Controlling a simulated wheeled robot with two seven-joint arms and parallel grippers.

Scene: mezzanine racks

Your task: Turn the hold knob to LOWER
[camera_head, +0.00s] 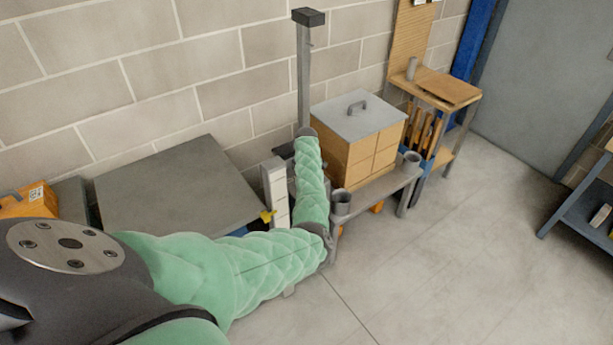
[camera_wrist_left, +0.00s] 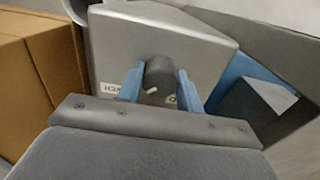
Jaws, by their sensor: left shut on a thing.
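The hold knob (camera_wrist_left: 158,73) is a dark round knob on a grey sloped panel (camera_wrist_left: 200,58) in the left wrist view. My left gripper (camera_wrist_left: 157,80) has its two blue fingers on either side of the knob and is shut on it. A small white mark shows on the knob, towards the lower left. In the head view my green-sleeved left arm hides the gripper and the knob. My right gripper is in neither view.
A grey post (camera_head: 304,75) stands just beyond my left arm. A cardboard carton (camera_head: 362,150) with a grey lid (camera_head: 352,115) sits right of the arm on a grey frame with cup-like corners. A grey flat surface (camera_head: 175,185) lies to the left. Open floor is at the right.

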